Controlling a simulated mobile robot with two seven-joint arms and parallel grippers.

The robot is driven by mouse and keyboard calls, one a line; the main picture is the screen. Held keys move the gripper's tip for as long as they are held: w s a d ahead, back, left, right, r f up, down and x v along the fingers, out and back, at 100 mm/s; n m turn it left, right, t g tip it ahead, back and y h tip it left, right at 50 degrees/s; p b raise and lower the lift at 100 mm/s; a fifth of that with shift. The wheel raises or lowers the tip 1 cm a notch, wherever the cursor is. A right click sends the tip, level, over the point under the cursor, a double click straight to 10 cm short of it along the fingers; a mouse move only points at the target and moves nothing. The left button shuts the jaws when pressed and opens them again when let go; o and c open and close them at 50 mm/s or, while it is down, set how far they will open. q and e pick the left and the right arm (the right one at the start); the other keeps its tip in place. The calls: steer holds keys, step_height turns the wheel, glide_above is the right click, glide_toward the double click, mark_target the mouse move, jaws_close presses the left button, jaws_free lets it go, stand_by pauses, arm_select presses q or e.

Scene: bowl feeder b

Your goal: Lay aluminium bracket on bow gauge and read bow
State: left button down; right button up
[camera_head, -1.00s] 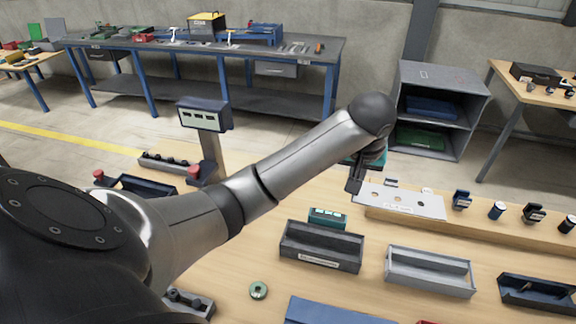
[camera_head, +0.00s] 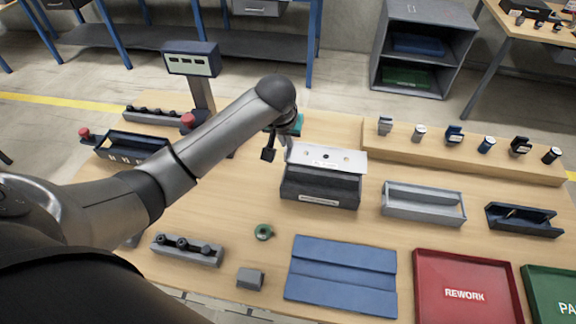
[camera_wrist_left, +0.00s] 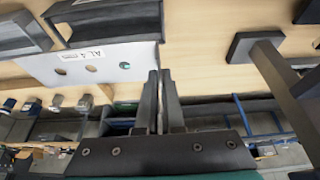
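The aluminium bracket, a pale flat plate with holes and a label (camera_head: 340,160), is held by its left end in my left gripper (camera_head: 283,150). It appears above the back of a dark grey open tray (camera_head: 318,190). In the left wrist view, the bracket (camera_wrist_left: 108,66) reaches leftward from the closed fingers (camera_wrist_left: 160,74), with a thin light strip between them. I cannot tell for sure which item is the bow gauge; a stand with a readout display (camera_head: 190,62) stands at the back left. My right gripper is not in view.
A wooden ledge (camera_head: 470,153) with several small clamps runs along the back right. A light grey tray (camera_head: 423,206), blue mat (camera_head: 340,270), red REWORK tray (camera_head: 465,292), green ring (camera_head: 263,232) and grey block with knobs (camera_head: 187,250) are on the table.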

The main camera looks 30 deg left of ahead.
arm_select(q)
step_height(320, 180, down, 9)
steer(key=shift+f+b, duration=0.15)
steer(key=shift+b, duration=0.3)
steer(key=shift+f, duration=0.1)
steer(key=shift+f, duration=0.5)
steer(key=c, duration=1.1)
jaws_free()
steer(key=shift+o, duration=0.2)
steer(key=shift+r, duration=0.1)
steer(key=p+v, duration=0.2)
steer(key=v, duration=1.1)
steer(key=shift+w, duration=0.2)
stand_by(0.4)
